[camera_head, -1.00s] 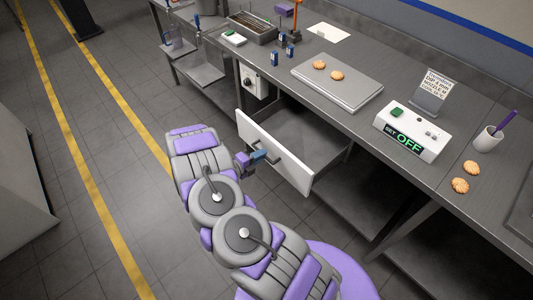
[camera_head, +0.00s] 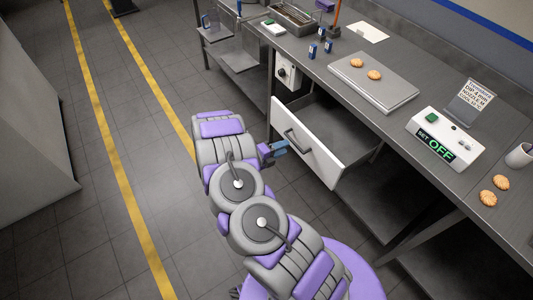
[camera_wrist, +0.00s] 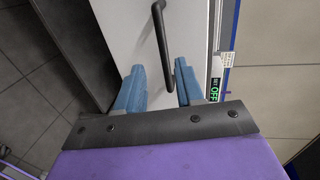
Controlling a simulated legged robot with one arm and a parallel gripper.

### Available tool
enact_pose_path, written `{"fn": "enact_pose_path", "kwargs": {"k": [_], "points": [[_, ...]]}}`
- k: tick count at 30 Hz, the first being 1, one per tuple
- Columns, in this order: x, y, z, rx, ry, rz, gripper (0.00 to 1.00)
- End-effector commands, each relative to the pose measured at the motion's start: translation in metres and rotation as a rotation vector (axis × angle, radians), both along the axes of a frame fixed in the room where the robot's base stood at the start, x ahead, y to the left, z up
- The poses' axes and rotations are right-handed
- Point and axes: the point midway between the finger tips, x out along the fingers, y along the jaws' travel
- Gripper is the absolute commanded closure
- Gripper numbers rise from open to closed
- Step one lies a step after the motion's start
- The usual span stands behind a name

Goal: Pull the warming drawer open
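The warming drawer (camera_head: 318,150) stands pulled out from under the counter, its white front tilted across the view and its grey inside showing. A dark bar handle (camera_head: 297,141) is on its front; the handle also shows in the wrist view (camera_wrist: 161,40). My gripper (camera_head: 280,148) is just left of the handle, with a small gap seen in the head view. In the wrist view its two blue fingers (camera_wrist: 160,75) are spread apart, and the handle's near end appears between them. The fingers are not closed on it.
The counter (camera_head: 400,125) carries a grey plate (camera_head: 385,92) with two biscuits, a white control box (camera_head: 470,140) reading "SET OFF", and two loose biscuits (camera_head: 494,190). An open shelf lies below. The tiled floor (camera_head: 130,150) to the left is clear.

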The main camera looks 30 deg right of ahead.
Motion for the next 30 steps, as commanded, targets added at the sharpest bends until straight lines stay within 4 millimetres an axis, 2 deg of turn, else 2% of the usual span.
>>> {"fn": "enact_pose_path", "kwargs": {"k": [5, 18, 24, 30], "points": [[-0.002, 0.016, 0.004, 0.01, -0.001, -0.001, 0.63], [-0.007, 0.103, 0.021, -0.001, -0.002, 0.002, 0.63], [-0.01, 0.128, 0.026, 0.008, 0.0, 0.0, 0.63], [-0.012, 0.144, 0.029, 0.014, 0.003, -0.003, 0.63]]}}
